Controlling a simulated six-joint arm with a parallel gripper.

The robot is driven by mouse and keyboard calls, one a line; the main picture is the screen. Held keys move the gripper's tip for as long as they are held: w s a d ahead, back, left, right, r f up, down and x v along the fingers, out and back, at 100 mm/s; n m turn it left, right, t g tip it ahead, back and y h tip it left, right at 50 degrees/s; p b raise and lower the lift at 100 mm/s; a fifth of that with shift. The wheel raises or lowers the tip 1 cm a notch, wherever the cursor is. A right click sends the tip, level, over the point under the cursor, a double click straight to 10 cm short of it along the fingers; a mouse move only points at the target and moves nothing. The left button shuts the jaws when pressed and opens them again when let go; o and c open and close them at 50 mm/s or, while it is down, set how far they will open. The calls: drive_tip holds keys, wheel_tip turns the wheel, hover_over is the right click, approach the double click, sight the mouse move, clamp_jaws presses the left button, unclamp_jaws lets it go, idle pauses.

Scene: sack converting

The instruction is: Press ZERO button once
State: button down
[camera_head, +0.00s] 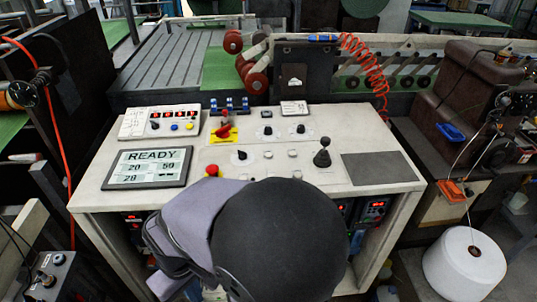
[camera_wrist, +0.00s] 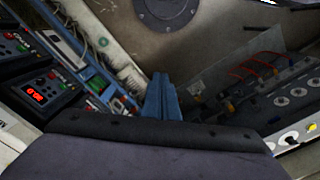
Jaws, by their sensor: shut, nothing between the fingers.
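A white counter panel (camera_head: 160,122) with red digits stands at the back left of the console. It carries a black knob (camera_head: 154,125), a blue button (camera_head: 175,127) and a yellow button (camera_head: 190,126). The lettering is too small to read, so I cannot tell which one is ZERO. In the wrist view my gripper (camera_wrist: 162,95) shows as blue fingers, shut and empty. The counter panel is not recognisable there. In the head view my arm covers the console's front middle and hides the gripper.
A READY screen (camera_head: 147,168), red mushroom button (camera_head: 212,170), red switch on a yellow plate (camera_head: 223,130) and black joystick (camera_head: 322,155) stand on the console (camera_head: 290,180). Drive units with red displays (camera_wrist: 42,90) are at left in the wrist view. A white roll (camera_head: 465,262) stands right.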

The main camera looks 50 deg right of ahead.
drive_tip(key=w+d+r+m+t+y+p, duration=0.1)
drive_tip(key=w+d+r+m+y+p, duration=0.15)
drive_tip(key=w+d+r+p, duration=0.4)
wheel_tip(320, 180, up, 11)
drive_tip(key=m+t+h+p, duration=0.4)
drive_tip(key=m+t+p, duration=0.2)
drive_tip(key=m+t, duration=0.2)
hover_over(268, 155)
drive_tip(key=s, duration=0.1)
drive_tip(key=shift+s+d, duration=0.1)
drive_tip(key=shift+f+b, duration=0.1)
drive_tip(key=shift+b, duration=0.2)
wheel_tip(268, 155, down, 7)
drive_tip(key=b, duration=0.3)
drive_tip(key=shift+f+b, duration=0.8)
drive_tip(key=shift+b, duration=0.45)
